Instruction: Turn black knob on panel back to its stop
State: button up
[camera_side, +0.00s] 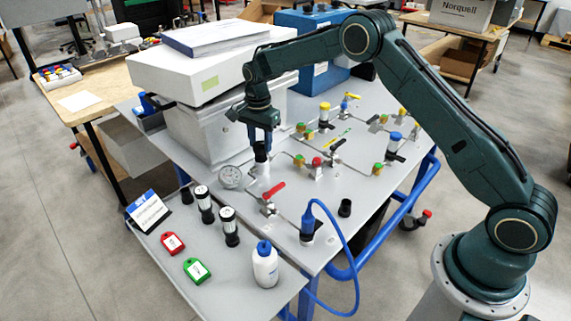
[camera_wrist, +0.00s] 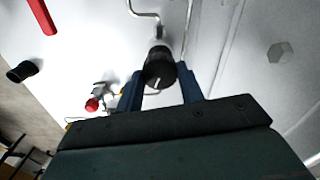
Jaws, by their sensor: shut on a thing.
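My gripper (camera_side: 263,140) points down over the knob from above. In the wrist view its two blue fingers (camera_wrist: 160,78) lie on either side of the knob, shut on it. The far side of the knob and the exact finger contact are partly hidden.
A red-handled valve (camera_side: 270,192) is in front. A large grey-white analyser box (camera_side: 205,115) rises behind on the left. Pipes and coloured valves fill the panel's right side. A blue hose (camera_side: 350,265) hangs off the front edge.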

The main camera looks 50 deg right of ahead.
jog(key=n, duration=0.7)
jog(key=shift+r, duration=0.1)
jog(key=n, duration=0.7)
jog(key=shift+w, duration=0.1)
jog(key=n, duration=0.4)
jog(key=shift+n, duration=0.3)
jog(key=shift+a+n, duration=0.1)
jog(key=shift+n, duration=1.8)
jog(key=o, duration=1)
